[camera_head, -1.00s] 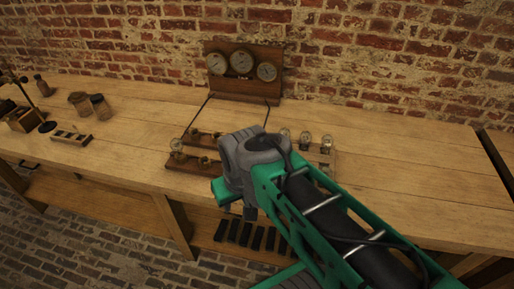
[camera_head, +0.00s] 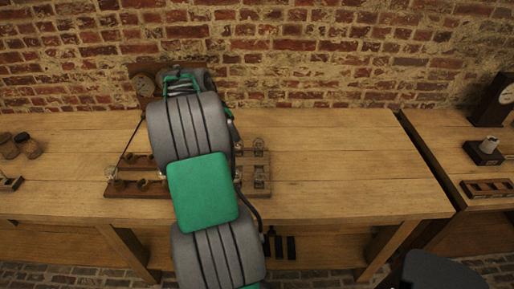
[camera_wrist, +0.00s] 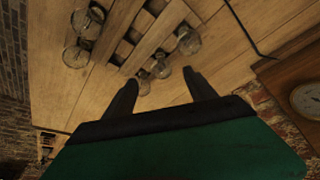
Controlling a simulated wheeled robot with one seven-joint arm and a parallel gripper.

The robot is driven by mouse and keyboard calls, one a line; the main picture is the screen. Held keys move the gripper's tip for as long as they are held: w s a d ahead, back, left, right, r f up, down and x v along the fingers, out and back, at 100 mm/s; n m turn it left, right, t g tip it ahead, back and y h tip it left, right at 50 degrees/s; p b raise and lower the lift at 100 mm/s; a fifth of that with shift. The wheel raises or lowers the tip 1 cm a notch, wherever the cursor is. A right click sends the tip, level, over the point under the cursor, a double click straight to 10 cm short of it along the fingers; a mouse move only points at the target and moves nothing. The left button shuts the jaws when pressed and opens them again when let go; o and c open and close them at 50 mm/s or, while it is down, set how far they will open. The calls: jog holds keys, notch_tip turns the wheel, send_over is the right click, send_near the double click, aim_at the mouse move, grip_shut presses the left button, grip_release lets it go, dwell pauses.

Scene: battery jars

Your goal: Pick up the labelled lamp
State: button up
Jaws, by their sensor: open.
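Several clear glass lamps show in the wrist view. A pair (camera_wrist: 76,55) sits at the left, and a cluster with one lamp at the right (camera_wrist: 188,40) and smaller ones (camera_wrist: 160,66) lies past my fingertips. I cannot read a label on any of them. My gripper (camera_wrist: 162,84) is open and empty, its dark fingers pointing towards the cluster; contact cannot be told. In the head view my arm hides the gripper.
A wooden rack with square openings (camera_wrist: 150,20) lies between the lamps. The gauge board (camera_head: 146,86) stands against the brick wall, partly behind my arm. A wooden base with a lamp (camera_head: 124,189) is left of the arm. The bench's right part (camera_head: 350,165) is clear.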

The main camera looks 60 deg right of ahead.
aim_at(259, 139)
jog(key=s+d+m, duration=0.1)
jog(key=s+d, duration=0.1)
jog(key=s+d+f+m+g, duration=0.1)
jog(key=s+d, duration=0.1)
jog(key=d, duration=0.1)
jog(key=s+d+f+m, duration=0.1)
jog(key=s+d, duration=0.1)
jog(key=shift+s+d+f, duration=0.2)
jog(key=shift+s+f, duration=0.05)
jog(key=shift+s, duration=0.1)
jog(key=shift+m, duration=0.3)
jog(key=x, duration=0.2)
jog(key=p+x, duration=0.1)
jog(key=x, duration=0.2)
jog(key=p+x, duration=0.1)
jog(key=x, duration=0.2)
jog(key=shift+s+a, duration=0.2)
jog(key=shift+s, duration=0.1)
grip_shut()
